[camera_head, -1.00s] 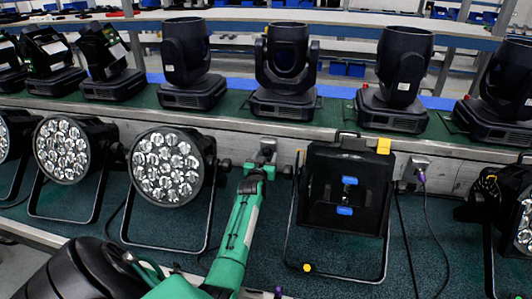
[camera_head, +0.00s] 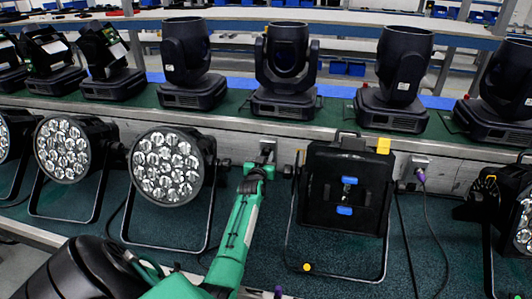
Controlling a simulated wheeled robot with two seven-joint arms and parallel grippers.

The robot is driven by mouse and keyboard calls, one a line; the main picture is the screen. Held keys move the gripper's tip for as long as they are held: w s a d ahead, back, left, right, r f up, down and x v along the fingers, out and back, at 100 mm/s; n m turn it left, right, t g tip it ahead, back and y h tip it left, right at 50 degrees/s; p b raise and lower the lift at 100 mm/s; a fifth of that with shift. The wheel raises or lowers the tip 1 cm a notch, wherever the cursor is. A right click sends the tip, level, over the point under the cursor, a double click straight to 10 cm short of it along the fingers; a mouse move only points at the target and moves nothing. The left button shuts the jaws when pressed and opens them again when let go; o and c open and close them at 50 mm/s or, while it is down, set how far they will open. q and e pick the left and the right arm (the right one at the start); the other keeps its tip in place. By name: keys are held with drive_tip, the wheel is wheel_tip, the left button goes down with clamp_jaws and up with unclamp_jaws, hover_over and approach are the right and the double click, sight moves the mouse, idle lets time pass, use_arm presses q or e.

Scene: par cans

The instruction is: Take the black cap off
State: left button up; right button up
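A small grey socket box (camera_head: 268,143) sits on the grey rail between two par cans. A small dark piece, which may be the black cap, shows at its front, but it is too small to tell. My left gripper (camera_head: 261,167) is at the end of the green arm, directly below and close to this box. I cannot tell whether its fingers touch the dark piece or how far apart they are. My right gripper is not in view.
A par can with many lenses (camera_head: 168,166) stands left of my arm. A black par can (camera_head: 327,215) with blue parts stands to the right on its bracket. A purple plug (camera_head: 420,174) is at another box. Moving heads (camera_head: 286,70) line the shelf behind.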

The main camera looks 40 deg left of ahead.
use_arm(q)
clamp_jaws()
drive_tip(key=p+v, duration=0.4)
drive_tip(key=v, duration=0.2)
idle(1.2)
drive_tip(key=shift+s+f, duration=0.1)
